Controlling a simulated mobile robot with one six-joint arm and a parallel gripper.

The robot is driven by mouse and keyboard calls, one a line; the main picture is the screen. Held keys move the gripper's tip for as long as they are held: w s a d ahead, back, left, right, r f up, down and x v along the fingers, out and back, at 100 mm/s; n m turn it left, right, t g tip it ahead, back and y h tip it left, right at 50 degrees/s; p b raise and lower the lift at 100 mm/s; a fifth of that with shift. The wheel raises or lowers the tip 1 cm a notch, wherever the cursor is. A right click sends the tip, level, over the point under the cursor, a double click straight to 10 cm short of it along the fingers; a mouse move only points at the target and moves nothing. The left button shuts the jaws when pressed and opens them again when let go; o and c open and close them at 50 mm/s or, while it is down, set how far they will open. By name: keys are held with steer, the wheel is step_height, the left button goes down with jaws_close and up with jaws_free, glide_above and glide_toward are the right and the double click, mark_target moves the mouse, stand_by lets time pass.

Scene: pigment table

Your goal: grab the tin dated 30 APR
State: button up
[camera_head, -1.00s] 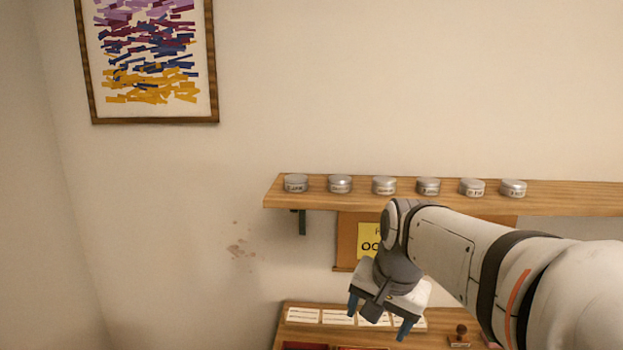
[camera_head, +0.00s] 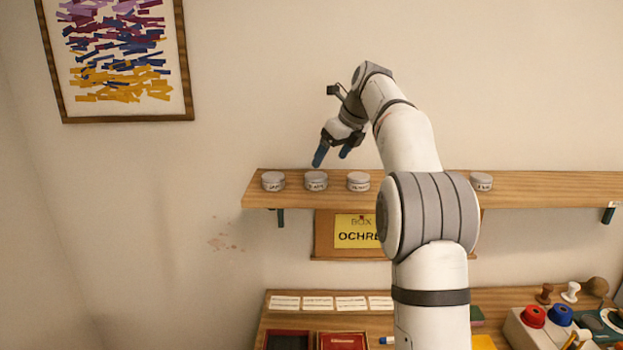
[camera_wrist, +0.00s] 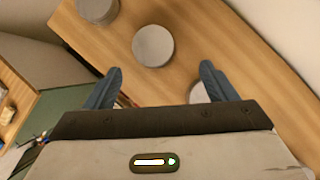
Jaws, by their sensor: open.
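Small round silver tins stand in a row on the wooden wall shelf (camera_head: 420,188). In the head view I see the leftmost tin (camera_head: 273,181), a second tin (camera_head: 316,181), a third tin (camera_head: 358,181) and one right of my arm (camera_head: 481,182). Their labels are too small to read, so I cannot tell which is dated 30 APR. My gripper (camera_head: 331,156) is open and empty, just above the second and third tins. In the wrist view, one tin (camera_wrist: 153,46) lies beyond and between the open fingers (camera_wrist: 160,74). Another tin (camera_wrist: 199,93) is partly hidden by the right finger.
A corkboard with a yellow OCHRE card (camera_head: 357,231) hangs below the shelf. The table below holds white cards (camera_head: 318,303), a red box (camera_head: 342,341) and red and blue knobs (camera_head: 533,316). My arm hides part of the shelf.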

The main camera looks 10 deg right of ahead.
mark_target(316, 175)
steer(key=x, duration=0.3)
steer(key=a+x, duration=0.1)
steer(key=x, duration=0.2)
steer(key=shift+w+a+p, duration=0.15)
steer(key=shift+w+p, duration=0.05)
steer(key=shift+p, duration=0.1)
steer(key=shift+w+f, duration=0.15)
steer(key=shift+f, duration=0.2)
steer(key=shift+a, duration=0.1)
steer(key=c, duration=1.1)
